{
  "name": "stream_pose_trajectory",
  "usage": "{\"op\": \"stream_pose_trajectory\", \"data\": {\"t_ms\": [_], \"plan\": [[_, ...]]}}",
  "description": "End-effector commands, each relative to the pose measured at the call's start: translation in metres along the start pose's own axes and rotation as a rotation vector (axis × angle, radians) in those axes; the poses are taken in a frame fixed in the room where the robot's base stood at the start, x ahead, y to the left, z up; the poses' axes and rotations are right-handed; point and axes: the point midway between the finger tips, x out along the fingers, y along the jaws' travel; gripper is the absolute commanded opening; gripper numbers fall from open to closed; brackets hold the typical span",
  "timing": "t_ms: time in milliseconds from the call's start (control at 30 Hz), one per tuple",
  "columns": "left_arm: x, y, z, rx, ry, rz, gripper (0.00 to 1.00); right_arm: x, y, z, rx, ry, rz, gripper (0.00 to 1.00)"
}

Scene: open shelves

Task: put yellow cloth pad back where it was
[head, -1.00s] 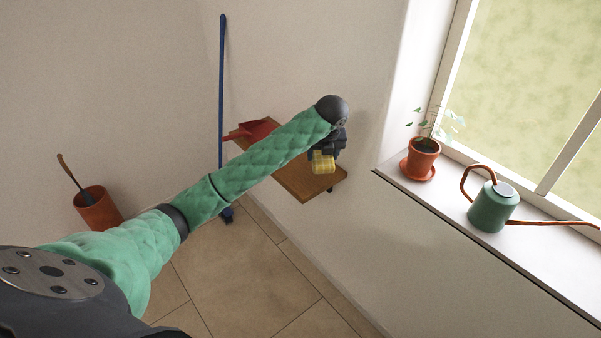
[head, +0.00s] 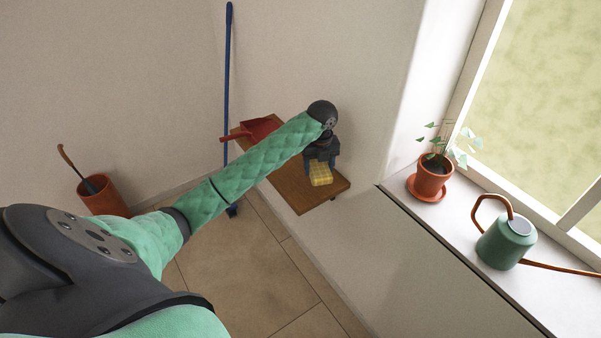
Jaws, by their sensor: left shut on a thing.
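The yellow cloth pad (head: 320,174) is at the right part of a small wooden wall shelf (head: 300,196). My left gripper (head: 320,162) points down over the shelf and is shut on the pad's upper part. The pad's lower edge looks to be at or just above the board; I cannot tell whether it touches. The gripper and wrist hide the pad's far side. My right gripper is out of view.
A red dustpan (head: 258,130) lies on the shelf's far left part. A blue pole (head: 227,80) leans on the wall beside it. A potted plant (head: 433,176) and a green watering can (head: 505,242) stand on the windowsill (head: 445,215). A terracotta pot (head: 106,198) stands on the floor at left.

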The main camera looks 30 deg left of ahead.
Motion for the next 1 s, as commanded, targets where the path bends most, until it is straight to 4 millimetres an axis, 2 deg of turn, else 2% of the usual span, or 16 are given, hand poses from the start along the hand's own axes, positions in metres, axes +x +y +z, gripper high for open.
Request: {"op": "stream_pose_trajectory", "data": {"t_ms": [33, 333, 567, 767, 1000], "plan": [[0.001, 0.007, 0.006, -0.002, 0.002, 0.004, 0.43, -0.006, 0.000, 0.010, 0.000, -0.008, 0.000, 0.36], [0.031, 0.040, 0.041, -0.001, 0.001, 0.003, 0.43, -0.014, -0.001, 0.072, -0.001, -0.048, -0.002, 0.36], [0.046, 0.053, 0.057, 0.000, -0.001, 0.002, 0.43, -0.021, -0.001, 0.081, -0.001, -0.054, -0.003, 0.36], [0.054, 0.054, 0.058, 0.001, 0.001, 0.000, 0.43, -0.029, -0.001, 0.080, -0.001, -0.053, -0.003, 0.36], [0.081, 0.054, 0.057, 0.000, 0.001, 0.000, 0.43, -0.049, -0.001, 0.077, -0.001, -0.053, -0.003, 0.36]]}}
